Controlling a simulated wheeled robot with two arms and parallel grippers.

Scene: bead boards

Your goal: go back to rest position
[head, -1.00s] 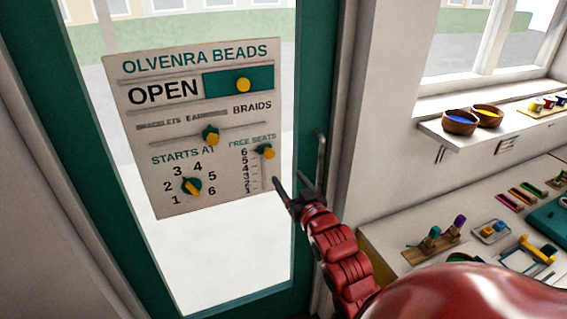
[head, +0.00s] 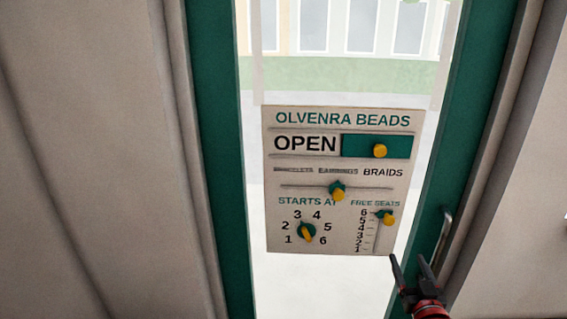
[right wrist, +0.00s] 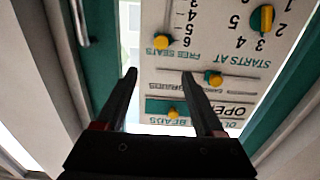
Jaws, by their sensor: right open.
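The white OLVENRA BEADS sign (head: 300,260) hangs on the glass door. OPEN shows beside a green panel (head: 350,146) with a yellow knob (head: 380,151). A green-and-yellow slider (head: 337,190) sits mid-track under EARRINGS. The STARTS AT dial (head: 306,231) is at lower left. The FREE SEATS slider (head: 386,217) is near 6. My right gripper (head: 407,257) is open and empty, by the sign's lower right corner in the head view. In the right wrist view its fingers (right wrist: 160,73) are apart, with the sign upside down beyond. My left gripper is out of view.
The green door frame (head: 212,150) stands at both sides of the glass. A metal door handle (head: 443,236) is close to my right gripper. Pale walls (head: 90,150) flank the door. The space in front of the left wall looks clear.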

